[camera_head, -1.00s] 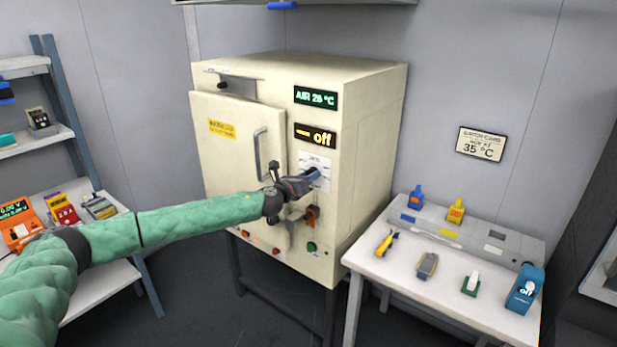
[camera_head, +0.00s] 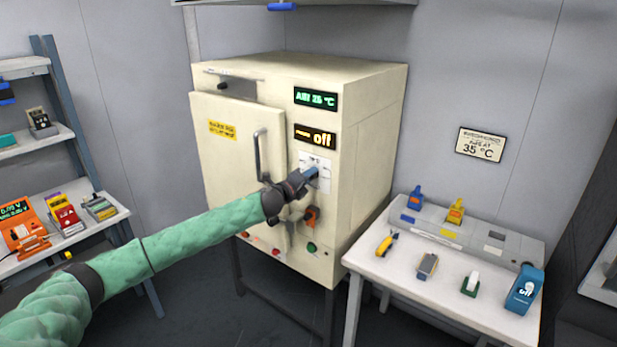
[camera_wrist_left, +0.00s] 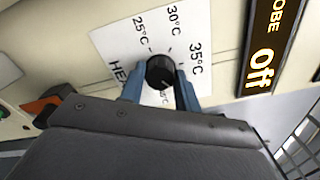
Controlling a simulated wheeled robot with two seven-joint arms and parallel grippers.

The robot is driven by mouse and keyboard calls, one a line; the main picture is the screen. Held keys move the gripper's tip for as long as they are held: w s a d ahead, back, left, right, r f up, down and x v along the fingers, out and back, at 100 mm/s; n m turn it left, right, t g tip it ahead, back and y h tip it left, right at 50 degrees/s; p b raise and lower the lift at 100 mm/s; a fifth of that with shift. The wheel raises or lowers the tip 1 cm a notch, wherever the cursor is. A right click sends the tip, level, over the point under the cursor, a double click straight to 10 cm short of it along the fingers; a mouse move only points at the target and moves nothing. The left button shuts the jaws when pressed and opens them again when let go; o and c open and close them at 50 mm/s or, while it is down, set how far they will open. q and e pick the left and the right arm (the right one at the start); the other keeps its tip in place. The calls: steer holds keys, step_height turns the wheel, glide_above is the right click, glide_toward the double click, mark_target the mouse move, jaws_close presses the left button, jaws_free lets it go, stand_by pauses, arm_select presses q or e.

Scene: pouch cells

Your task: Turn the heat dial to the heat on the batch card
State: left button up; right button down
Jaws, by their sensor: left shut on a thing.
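The batch card (camera_head: 480,144) on the back wall reads 35 °C. The black heat dial (camera_wrist_left: 160,71) sits on a white scale plate on the oven front. In the left wrist view the scale shows 25, 30 and 35 °C, with another label partly hidden between the fingers. My left gripper (camera_head: 312,173) is shut on the dial, with a blue finger on each side of it. A pale mark shows on the dial's lower side, but I cannot tell for certain which heat it points to. My right gripper is out of view.
The cream oven (camera_head: 375,140) has its door handle (camera_head: 259,155) just left of the dial. An orange knob (camera_head: 311,215) is below it. The probe display (camera_head: 316,137) reads off. A white table (camera_head: 400,279) with small tools stands at right; shelves (camera_head: 70,110) are at left.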

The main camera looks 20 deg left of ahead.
arm_select(q)
steer(key=shift+n+p, duration=0.55)
steer(key=shift+n, duration=4.95)
steer(key=o, duration=1)
steer(key=shift+f, duration=0.1)
steer(key=shift+c, duration=0.2)
steer(key=b+v, duration=0.3)
steer(key=v, duration=0.5)
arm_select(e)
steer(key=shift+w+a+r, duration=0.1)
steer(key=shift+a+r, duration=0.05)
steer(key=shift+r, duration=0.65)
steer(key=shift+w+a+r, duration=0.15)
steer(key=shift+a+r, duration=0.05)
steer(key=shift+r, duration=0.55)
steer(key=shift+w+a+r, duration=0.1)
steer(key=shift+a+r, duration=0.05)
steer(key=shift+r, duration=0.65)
